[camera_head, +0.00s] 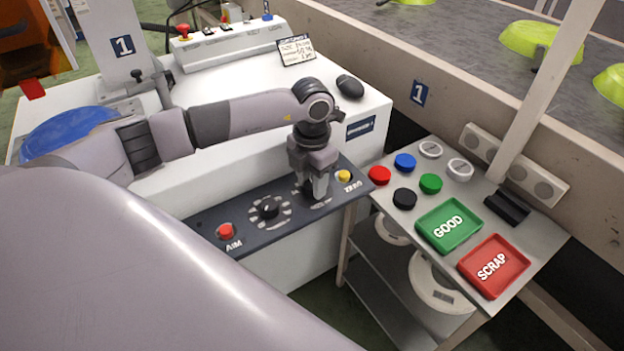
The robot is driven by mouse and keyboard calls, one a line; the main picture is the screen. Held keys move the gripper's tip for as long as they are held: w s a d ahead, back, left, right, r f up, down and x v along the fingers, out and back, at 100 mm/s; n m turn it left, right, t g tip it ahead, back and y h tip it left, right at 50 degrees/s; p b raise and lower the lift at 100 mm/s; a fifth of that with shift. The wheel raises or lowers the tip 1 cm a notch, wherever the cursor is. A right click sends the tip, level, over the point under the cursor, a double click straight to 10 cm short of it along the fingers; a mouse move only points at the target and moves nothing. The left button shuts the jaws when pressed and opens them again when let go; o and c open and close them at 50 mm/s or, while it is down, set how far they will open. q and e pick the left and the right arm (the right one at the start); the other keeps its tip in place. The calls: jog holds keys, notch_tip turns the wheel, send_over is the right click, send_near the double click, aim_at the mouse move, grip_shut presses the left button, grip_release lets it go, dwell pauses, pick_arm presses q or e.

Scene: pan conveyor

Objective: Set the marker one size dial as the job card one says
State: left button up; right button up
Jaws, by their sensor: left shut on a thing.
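The white marker one (228,156) carries a dark control panel (215,220) along its front edge. On the panel are a red AIM button (226,230), a black dial (268,207) ringed by light marks, and a yellow ZERO button (344,175). My left gripper (317,192) points down between the black dial and the yellow button. It is shut on a second dial, which its fingers mostly hide; light marks (324,203) show around them. The dial's setting and name are hidden. The job card (296,50) stands at the machine's back; its small writing is hard to read.
A side table at right holds several coloured discs, including a red one (379,175), a green GOOD tray (449,227) and a red SCRAP tray (493,266). A black mouse (350,86) lies on the machine top. The conveyor (470,40) with green pans runs behind.

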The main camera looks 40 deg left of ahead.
pick_arm(q)
jog(key=o, duration=1.1)
jog(key=shift+c, duration=0.2)
notch_tip(320, 180, up, 7)
jog(key=shift+r+p, duration=0.1)
jog(key=shift+p, duration=0.3)
